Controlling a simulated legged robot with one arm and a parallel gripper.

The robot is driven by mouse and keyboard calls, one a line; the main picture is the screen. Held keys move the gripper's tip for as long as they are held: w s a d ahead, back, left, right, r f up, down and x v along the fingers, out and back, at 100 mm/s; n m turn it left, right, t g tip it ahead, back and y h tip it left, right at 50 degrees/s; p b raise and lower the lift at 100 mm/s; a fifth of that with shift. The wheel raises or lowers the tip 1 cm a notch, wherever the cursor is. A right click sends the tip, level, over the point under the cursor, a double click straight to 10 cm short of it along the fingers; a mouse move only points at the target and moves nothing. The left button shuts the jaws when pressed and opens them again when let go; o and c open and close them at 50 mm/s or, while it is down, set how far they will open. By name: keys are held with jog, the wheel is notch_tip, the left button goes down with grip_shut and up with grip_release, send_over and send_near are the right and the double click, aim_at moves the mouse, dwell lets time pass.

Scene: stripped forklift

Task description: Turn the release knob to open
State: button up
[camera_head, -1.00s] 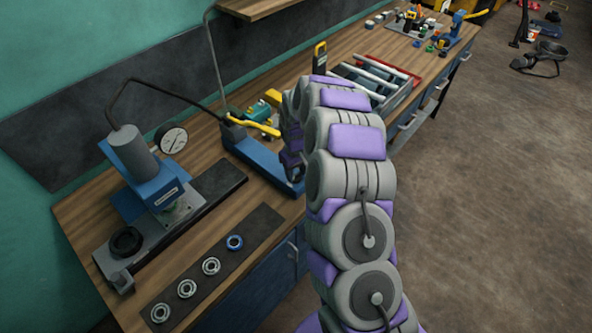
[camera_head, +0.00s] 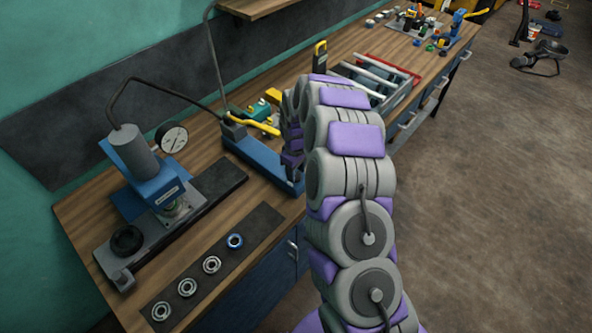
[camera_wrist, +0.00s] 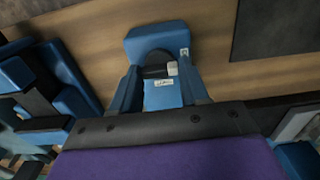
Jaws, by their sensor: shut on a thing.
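The blue hand pump (camera_head: 262,155) with a yellow lever (camera_head: 252,121) lies on the bench, left of my arm. Its blue end block (camera_wrist: 157,40) fills the middle of the wrist view. A dark rounded knob (camera_wrist: 155,71) with a light tab sits just below that block, between my fingers. My gripper (camera_wrist: 160,80) is shut on the knob, with one blue finger on either side. In the head view my gripper is at the pump's near end, largely hidden by my arm. How far the knob is turned cannot be told.
A blue press (camera_head: 145,175) with a round gauge (camera_head: 171,137) stands left, joined to the pump by a black hose. A dark strip with several rings (camera_head: 212,264) lies in front. Open floor lies right.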

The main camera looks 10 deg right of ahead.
jog(key=o, duration=1.1)
jog(key=shift+w, duration=0.1)
jog(key=shift+c, duration=0.2)
notch_tip(320, 180, up, 17)
jog(key=p, duration=0.1)
jog(key=shift+r, duration=0.2)
jog(key=shift+a, duration=0.1)
jog(key=s+a+r+m+b, duration=0.15)
jog(key=s+r, duration=0.35)
jog(key=s, duration=0.6)
jog(key=s+d+f+m+g+b, duration=0.1)
jog(key=s+m+b, duration=0.3)
jog(key=s, duration=2.8)
jog(key=shift+d+f+m+g, duration=0.3)
jog(key=shift+f+m+g, duration=0.1)
jog(key=shift+m, duration=0.55)
